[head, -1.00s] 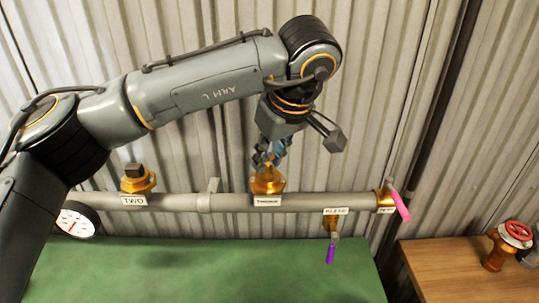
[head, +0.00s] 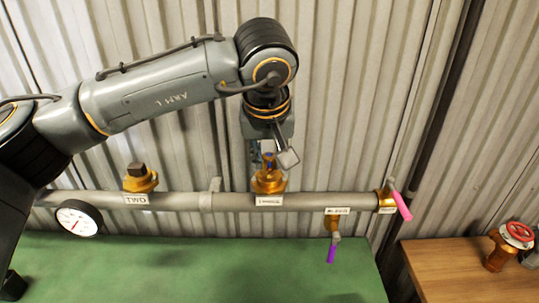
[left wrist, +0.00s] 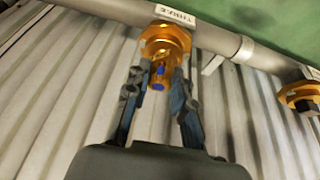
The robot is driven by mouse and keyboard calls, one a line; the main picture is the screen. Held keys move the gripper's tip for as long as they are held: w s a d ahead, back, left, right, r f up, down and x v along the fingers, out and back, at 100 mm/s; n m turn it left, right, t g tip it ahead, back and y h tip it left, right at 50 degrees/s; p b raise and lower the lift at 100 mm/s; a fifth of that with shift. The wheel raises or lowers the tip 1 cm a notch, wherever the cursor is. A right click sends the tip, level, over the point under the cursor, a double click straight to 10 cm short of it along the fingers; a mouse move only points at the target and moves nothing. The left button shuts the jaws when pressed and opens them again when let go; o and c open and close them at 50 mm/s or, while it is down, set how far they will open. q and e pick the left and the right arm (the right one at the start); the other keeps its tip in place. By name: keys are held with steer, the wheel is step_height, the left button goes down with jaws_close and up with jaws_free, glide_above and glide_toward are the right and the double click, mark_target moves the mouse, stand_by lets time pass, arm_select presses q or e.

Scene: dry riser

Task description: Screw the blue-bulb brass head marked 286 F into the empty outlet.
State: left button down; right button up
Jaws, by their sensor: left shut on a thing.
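The brass head with a blue bulb (left wrist: 159,76) is between the fingers of my left gripper (left wrist: 157,85), which is shut on it. In the head view the blue bulb (head: 268,158) shows just under my left gripper (head: 268,163). The head stands upright, in line with the brass outlet (head: 268,184) on the grey pipe. The outlet's label reads THREE in the left wrist view (left wrist: 174,17). How deep the head sits in the outlet cannot be told. The mark 286 F is not readable. My right gripper is not in view.
The grey pipe (head: 232,201) runs along a corrugated wall. Outlet TWO (head: 140,180) has a dark plug. A gauge (head: 77,218), a purple-handled valve (head: 331,251) and a pink-handled valve (head: 402,206) are on the pipe. A red-wheeled valve (head: 516,233) stands on the wooden table (head: 448,262).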

arm_select(q)
steer(key=m, duration=0.2)
steer(key=m+h, duration=0.1)
steer(key=m, duration=0.1)
steer(key=shift+a+f+g+h, duration=0.1)
steer(key=shift+g+h, duration=0.2)
steer(key=shift+p, duration=0.3)
steer(key=m+h+p, duration=0.1)
steer(key=m, duration=0.2)
steer(key=shift+a+m+g, duration=0.1)
steer(key=shift+m+g, duration=0.3)
steer(key=shift+m+h+p, duration=0.3)
steer(key=shift+m+h, duration=0.2)
steer(key=shift+m, duration=0.6)
steer(key=c, duration=1)
jaws_free()
steer(key=shift+w, duration=0.1)
steer(key=shift+c, duration=0.2)
